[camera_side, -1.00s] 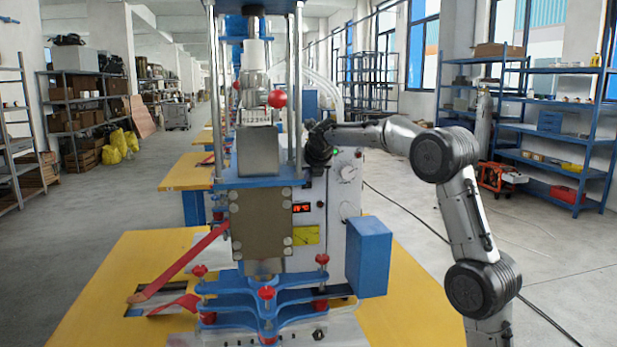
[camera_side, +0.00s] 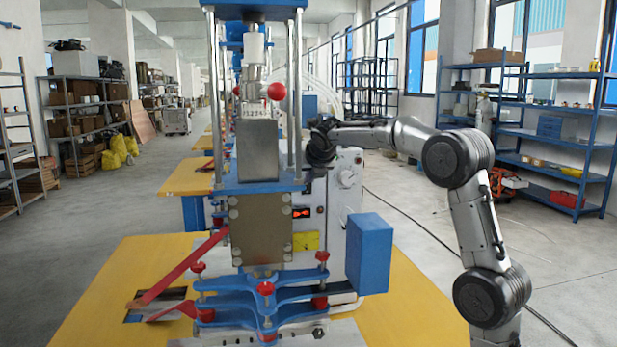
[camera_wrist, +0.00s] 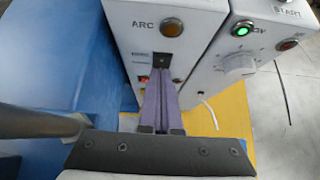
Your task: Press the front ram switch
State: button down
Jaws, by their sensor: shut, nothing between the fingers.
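My gripper (camera_wrist: 158,64) is shut and empty. In the wrist view its two fingers point at the front of a white control box (camera_wrist: 118,35). The tips overlap a small dark patch on the panel below the ARC label; whether they touch it I cannot tell. An amber button (camera_wrist: 172,27) sits above the tips. A lit green button (camera_wrist: 242,28) and another amber button (camera_wrist: 289,43) by START are to the right. No label naming the front ram switch is readable. In the side view the dark wrist end (camera_side: 320,147) is beside the press's right column; the fingertips are unclear.
The press (camera_side: 262,228) stands on a yellow table (camera_side: 115,285). Its steel column (camera_side: 297,90) is close to my wrist; a metal rod (camera_wrist: 35,122) enters the wrist view at left. A blue box (camera_side: 369,253) projects at right. A white knob (camera_wrist: 238,67) is on the panel.

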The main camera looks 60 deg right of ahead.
jog(key=r+v, duration=0.1)
jog(key=v, duration=1)
jog(key=shift+w+d+r, duration=0.2)
jog(key=shift+w+d, duration=0.2)
jog(key=s+a+f+m+g+y, duration=0.1)
jog(key=s+a+f+m+y, duration=0.2)
jog(key=s+a+f+m, duration=0.8)
jog(key=s+a+f+m+y, duration=0.4)
jog(key=s+a+f+m, duration=0.7)
jog(key=s+m, duration=0.5)
jog(key=shift+s+a+g, duration=0.4)
jog(key=shift+s+a, duration=0.1)
jog(key=shift+s, duration=0.45)
